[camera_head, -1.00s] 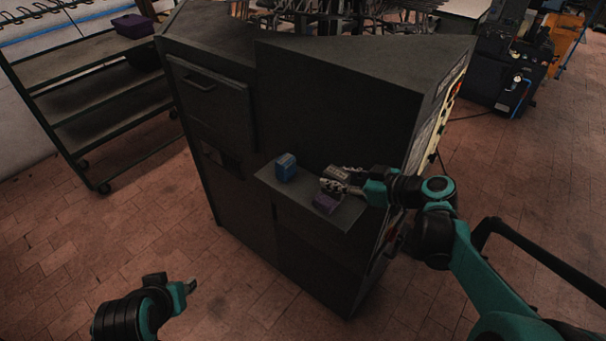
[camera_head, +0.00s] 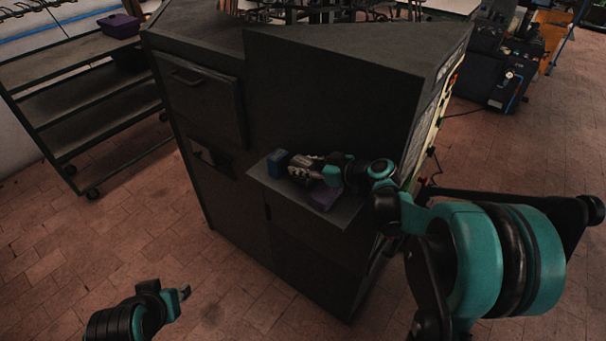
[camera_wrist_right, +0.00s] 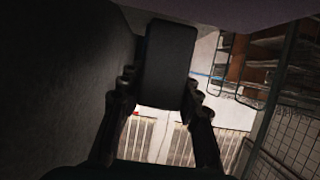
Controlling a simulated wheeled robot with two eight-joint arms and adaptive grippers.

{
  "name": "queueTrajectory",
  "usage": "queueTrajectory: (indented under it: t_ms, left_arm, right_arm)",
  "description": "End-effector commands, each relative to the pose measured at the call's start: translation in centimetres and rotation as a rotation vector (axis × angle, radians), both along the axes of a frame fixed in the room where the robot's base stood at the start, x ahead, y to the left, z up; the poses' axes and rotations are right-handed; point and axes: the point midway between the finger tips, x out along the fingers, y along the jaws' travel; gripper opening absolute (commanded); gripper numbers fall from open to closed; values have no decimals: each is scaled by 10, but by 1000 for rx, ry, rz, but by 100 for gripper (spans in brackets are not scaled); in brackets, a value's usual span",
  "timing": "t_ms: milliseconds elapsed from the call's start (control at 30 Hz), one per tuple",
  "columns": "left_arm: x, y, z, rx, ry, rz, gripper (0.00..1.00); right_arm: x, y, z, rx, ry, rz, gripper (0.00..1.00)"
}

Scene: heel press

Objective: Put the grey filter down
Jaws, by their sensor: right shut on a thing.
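My right gripper (camera_head: 302,170) is over the small shelf (camera_head: 342,213) on the front of the dark machine, close beside the blue block (camera_head: 278,161). In the right wrist view its fingers (camera_wrist_right: 160,98) are shut on a dark grey block, the grey filter (camera_wrist_right: 169,62). In the head view the fingers largely hide the filter, and I cannot tell whether it touches the shelf. A purple block (camera_head: 324,198) sits on the shelf in front of the gripper. My left gripper (camera_head: 184,292) is low at the left, away from the shelf, its jaws too small to read.
The dark machine cabinet (camera_head: 330,95) stands behind and around the shelf. A rack (camera_head: 85,97) with a purple bin (camera_head: 119,25) stands at the left. The tiled floor between the rack and the machine is clear.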

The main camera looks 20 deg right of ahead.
Motion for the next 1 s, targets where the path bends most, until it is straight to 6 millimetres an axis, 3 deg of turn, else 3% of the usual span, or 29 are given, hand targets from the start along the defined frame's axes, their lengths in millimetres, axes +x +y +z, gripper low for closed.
queueTrajectory:
  t_ms: [100,467,500,567,1000]
  left_arm:
    - [0,0,-11,0,0,0,32]
    - [0,0,-13,0,0,0,32]
    - [0,0,-13,0,0,0,32]
    - [0,0,-12,0,0,0,32]
    - [0,0,-7,0,0,0,32]
  right_arm:
    - [0,0,-21,0,0,0,5]
    - [0,0,-24,0,0,0,5]
    - [0,0,-25,0,0,0,36]
    - [0,0,-24,0,0,0,52]
    - [-4,-4,-17,0,0,-2,54]
